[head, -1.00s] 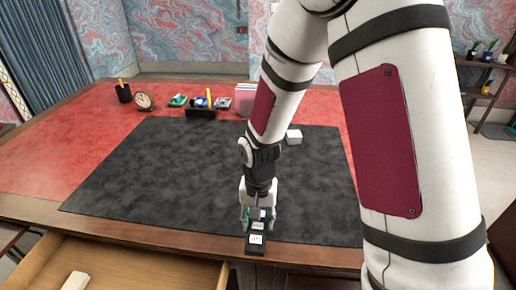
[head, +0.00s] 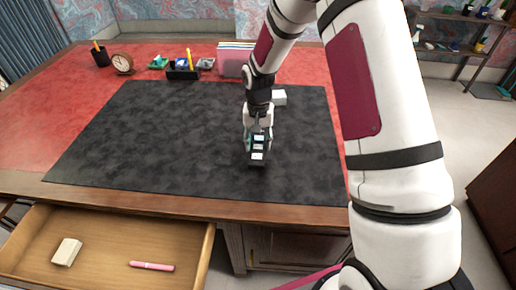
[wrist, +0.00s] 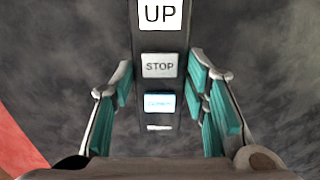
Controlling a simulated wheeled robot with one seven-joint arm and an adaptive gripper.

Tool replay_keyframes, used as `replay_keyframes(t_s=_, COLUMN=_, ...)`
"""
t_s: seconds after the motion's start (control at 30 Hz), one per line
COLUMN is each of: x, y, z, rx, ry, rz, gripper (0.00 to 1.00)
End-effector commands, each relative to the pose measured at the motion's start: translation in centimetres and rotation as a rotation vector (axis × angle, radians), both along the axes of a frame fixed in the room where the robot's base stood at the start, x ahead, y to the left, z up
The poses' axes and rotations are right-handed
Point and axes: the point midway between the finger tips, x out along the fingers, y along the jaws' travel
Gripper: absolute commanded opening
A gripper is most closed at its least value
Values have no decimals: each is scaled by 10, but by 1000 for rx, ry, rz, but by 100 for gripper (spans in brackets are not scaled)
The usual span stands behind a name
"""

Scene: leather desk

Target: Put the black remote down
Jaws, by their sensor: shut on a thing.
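The black remote (head: 257,160) is a long dark bar with white and pale blue buttons. In the wrist view the remote (wrist: 160,82) shows buttons reading UP and STOP, with a blue one below. My gripper (head: 258,143) points down over the front right part of the dark desk mat (head: 150,140). Its teal-padded fingers stand on both sides of the remote and are shut on it. I cannot tell whether the remote touches the mat or hangs just above it.
An open drawer (head: 105,225) at the front left holds a cream block (head: 67,252) and a pink pen (head: 152,266). A white box (head: 279,97) lies behind my gripper. A clock (head: 122,64) and pen cups line the back. The mat's left and middle are clear.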

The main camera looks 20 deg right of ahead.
Motion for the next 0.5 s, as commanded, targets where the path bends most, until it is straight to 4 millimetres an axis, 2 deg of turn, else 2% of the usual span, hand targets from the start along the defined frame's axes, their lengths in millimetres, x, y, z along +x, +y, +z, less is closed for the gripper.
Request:
replay_keyframes(t_s=0.17, x=5, y=-2, z=-5, rx=1, ry=2, rz=0, gripper=10)
replay_keyframes(t_s=0.4, x=5, y=-2, z=-33, rx=1, ry=2, rz=0, gripper=10)
replay_keyframes(t_s=0.5, x=5, y=-2, z=-36, rx=1, ry=0, rz=0, gripper=10)
